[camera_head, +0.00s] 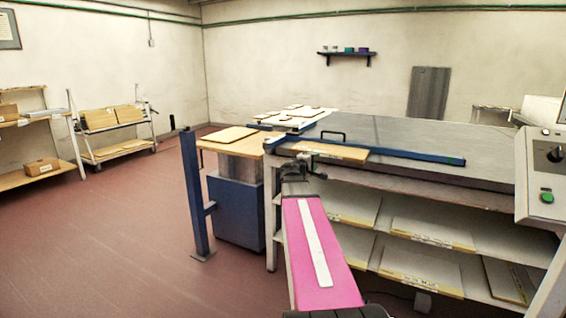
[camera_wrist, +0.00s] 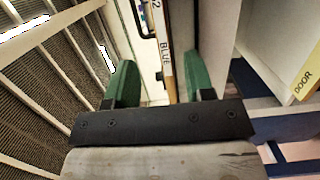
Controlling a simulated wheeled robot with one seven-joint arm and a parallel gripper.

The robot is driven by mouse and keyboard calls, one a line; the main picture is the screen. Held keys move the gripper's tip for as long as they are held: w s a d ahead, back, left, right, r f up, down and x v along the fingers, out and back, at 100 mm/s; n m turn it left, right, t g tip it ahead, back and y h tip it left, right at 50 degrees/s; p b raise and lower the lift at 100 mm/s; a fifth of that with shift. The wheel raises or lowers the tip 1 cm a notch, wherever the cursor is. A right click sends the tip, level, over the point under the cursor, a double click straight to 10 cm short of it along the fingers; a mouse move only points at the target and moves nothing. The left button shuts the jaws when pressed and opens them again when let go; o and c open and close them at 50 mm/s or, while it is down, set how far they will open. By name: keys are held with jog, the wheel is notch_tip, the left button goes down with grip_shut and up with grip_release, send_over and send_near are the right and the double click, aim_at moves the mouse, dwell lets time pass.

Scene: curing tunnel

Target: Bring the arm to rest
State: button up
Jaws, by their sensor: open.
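My arm, with a pink link and a white stripe, reaches forward in the head view to the front left corner of the long grey-topped table (camera_head: 430,135). My gripper (camera_head: 305,165) is small and dark there, close to a tan board (camera_head: 335,151) lying at the table's edge. In the wrist view my gripper (camera_wrist: 157,82) shows two green fingers standing wide apart. A narrow strip labelled BLUE (camera_wrist: 165,45) shows between them, beyond the fingers. I cannot tell whether anything touches them.
Shelves with flat boards (camera_head: 430,232) sit under the table. A blue post (camera_head: 194,195) and a wooden-topped stand (camera_head: 228,141) are left of my arm. A control box (camera_head: 545,175) is at the right.

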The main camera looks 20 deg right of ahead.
jog(key=s+a+f+m+g+y, duration=0.2)
jog(key=s+a+f+y, duration=0.2)
jog(key=a+f, duration=0.55)
jog(key=s+a+f+m+g+y, duration=0.35)
jog(key=a+f, duration=0.35)
jog(key=f, duration=0.5)
jog(key=s+a+f+g+y, duration=0.2)
jog(key=s+a+f+y, duration=0.2)
jog(key=a, duration=0.6)
jog(key=s+a+f+g+y, duration=0.1)
jog(key=s+a+f+y, duration=0.3)
jog(key=s+a+f, duration=0.4)
jog(key=shift+s+a+m+g, duration=0.25)
jog(key=shift+a+m+g, duration=0.1)
jog(key=shift+a, duration=0.5)
jog(key=shift+f, duration=0.1)
